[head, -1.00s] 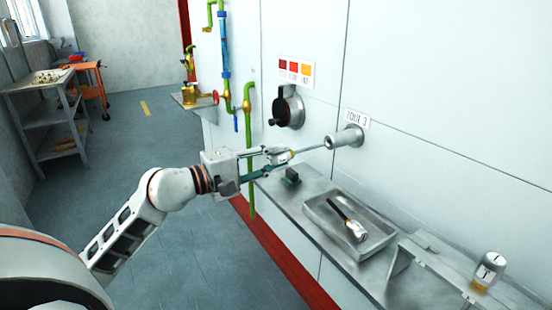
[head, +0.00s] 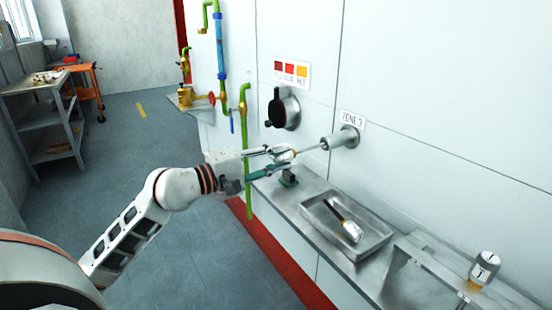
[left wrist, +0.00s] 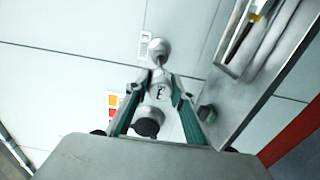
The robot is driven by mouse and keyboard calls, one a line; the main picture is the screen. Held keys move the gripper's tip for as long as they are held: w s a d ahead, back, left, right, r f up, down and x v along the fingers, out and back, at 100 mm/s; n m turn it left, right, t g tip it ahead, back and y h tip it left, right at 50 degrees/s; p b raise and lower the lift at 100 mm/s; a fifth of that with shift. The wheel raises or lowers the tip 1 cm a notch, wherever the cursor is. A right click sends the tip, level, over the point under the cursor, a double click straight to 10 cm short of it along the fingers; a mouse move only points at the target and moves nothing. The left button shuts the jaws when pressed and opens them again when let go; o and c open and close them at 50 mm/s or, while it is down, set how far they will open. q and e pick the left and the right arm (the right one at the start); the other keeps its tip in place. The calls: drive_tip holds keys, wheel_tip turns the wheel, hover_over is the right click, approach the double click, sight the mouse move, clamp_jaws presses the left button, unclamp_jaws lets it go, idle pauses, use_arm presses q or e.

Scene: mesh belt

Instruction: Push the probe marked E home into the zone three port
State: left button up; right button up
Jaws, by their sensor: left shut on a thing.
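My left gripper (head: 284,158) is shut on the probe E (left wrist: 160,92), a pale metal cylinder with a black E facing the left wrist camera. The probe's thin rod (head: 311,148) points from the fingers to the zone three port (head: 343,138), a grey metal tube standing out from the wall beside the "ZONE 3" label (head: 352,120). The rod's tip is at the port's mouth; I cannot tell how deep it is. In the left wrist view the port (left wrist: 158,48) lies straight beyond the probe. My right gripper is not in view.
A steel counter (head: 290,205) runs below, with a tray (head: 372,250) holding another probe (head: 346,222). A labelled cylinder (head: 485,267) stands at the right. A black-handled dial (head: 283,108) and green pipe (head: 247,150) are on the wall near my gripper.

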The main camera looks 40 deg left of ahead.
use_arm(q)
approach(325, 144)
drive_tip(key=shift+a+x, duration=0.1)
drive_tip(key=shift+x, duration=1.15)
drive_tip(key=shift+a+x, duration=0.15)
drive_tip(key=shift+x, duration=1.05)
idle(1.4)
drive_tip(key=o, duration=1.1)
drive_tip(key=shift+w+f, duration=0.1)
drive_tip(key=shift+w, duration=0.05)
drive_tip(key=shift+f, duration=0.1)
drive_tip(key=v, duration=1.2)
